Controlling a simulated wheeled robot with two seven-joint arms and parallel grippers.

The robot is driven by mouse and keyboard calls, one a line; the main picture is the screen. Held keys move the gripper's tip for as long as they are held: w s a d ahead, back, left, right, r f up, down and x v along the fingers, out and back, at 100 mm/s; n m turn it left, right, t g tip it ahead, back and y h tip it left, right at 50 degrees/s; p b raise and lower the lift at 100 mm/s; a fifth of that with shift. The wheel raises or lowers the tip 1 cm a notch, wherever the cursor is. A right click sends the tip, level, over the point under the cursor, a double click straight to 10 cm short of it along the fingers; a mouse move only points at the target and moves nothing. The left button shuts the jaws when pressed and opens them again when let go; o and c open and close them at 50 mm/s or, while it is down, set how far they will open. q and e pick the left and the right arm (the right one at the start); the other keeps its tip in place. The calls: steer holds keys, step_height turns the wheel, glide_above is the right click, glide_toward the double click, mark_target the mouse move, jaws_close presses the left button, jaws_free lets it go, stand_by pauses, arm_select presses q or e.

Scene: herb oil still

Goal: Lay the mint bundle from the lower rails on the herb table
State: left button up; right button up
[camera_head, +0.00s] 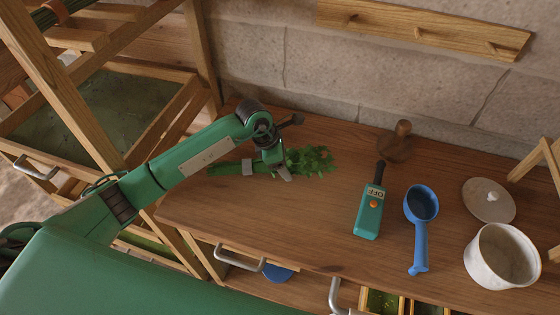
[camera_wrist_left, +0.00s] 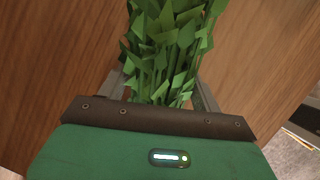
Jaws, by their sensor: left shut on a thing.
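The mint bundle (camera_head: 312,160) has green leaves toward the right and a green stem end with a pale band toward the left. It lies along the left part of the wooden herb table (camera_head: 290,220), on or just above the top; I cannot tell if it touches. My left gripper (camera_head: 281,165) is shut on the bundle from above. In the left wrist view the leaves and stems of the mint (camera_wrist_left: 165,50) run between the fingers of my left gripper (camera_wrist_left: 166,92), with wood behind. My right gripper is not in view.
A teal device marked OFF (camera_head: 370,210), a blue ladle (camera_head: 420,225), a white pot (camera_head: 500,258), its lid (camera_head: 489,200) and a brown wooden piece (camera_head: 398,145) stand to the right. A wooden rack (camera_head: 65,85) is at left. The table's front middle is clear.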

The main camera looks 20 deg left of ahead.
arm_select(q)
steer(key=shift+w+a+f, duration=0.2)
steer(key=shift+f, duration=0.1)
steer(key=shift+s+d+r, duration=0.1)
steer(key=shift+s+d, duration=0.1)
steer(key=shift+s, duration=0.05)
steer(key=o, duration=1.1)
steer(key=shift+w+a+f, duration=0.1)
steer(key=shift+w+f, duration=0.05)
steer(key=shift+f, duration=0.05)
steer(key=shift+r, duration=0.1)
